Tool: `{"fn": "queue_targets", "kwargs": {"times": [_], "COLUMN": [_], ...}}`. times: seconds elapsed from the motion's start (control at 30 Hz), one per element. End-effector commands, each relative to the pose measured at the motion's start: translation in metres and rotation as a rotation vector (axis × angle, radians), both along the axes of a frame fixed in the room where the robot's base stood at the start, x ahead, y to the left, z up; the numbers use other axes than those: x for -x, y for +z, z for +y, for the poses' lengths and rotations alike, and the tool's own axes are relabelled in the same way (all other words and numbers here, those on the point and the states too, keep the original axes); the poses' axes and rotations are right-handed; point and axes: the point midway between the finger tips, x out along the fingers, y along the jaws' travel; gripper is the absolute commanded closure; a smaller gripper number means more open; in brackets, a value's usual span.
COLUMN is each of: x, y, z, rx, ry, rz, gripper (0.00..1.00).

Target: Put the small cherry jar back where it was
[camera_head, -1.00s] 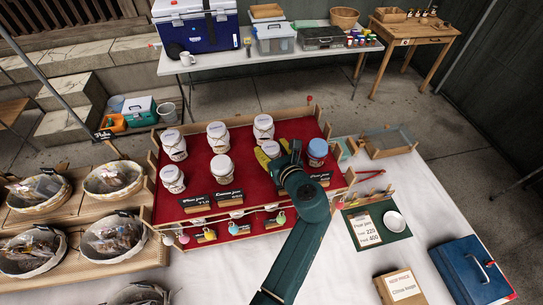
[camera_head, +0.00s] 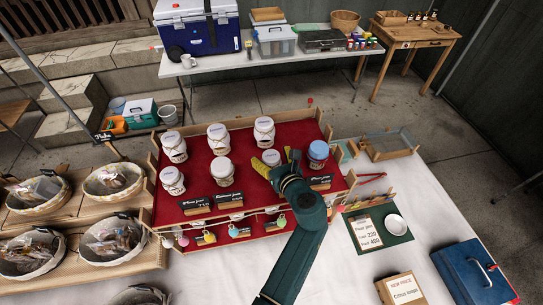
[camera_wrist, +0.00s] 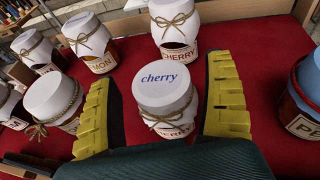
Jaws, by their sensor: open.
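In the head view, the jar's white top (camera_head: 271,157) shows beside my gripper (camera_head: 277,162) at the front right of the red display, left of a blue-topped jar (camera_head: 317,151). The jar's lower part is hidden there.
A larger cherry jar (camera_wrist: 175,28) stands close behind. A white-topped jar (camera_wrist: 53,98) stands left, and the blue-topped jar is near the right finger. Price signs (camera_head: 229,199) line the front of the red display (camera_head: 243,150). Red cloth is bare between jars.

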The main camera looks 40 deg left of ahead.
Motion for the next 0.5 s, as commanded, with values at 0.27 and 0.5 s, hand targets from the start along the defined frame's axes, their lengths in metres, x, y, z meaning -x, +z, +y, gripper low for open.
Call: {"fn": "queue_targets", "kwargs": {"times": [0.27,0.5], "x": [0.019,0.038], "y": [0.018,0.033], "z": [-0.049,-0.095], "rx": [-0.001,-0.001], "ry": [-0.005,-0.003], "rz": [-0.001,-0.001], "gripper": [0.16,0.16]}}
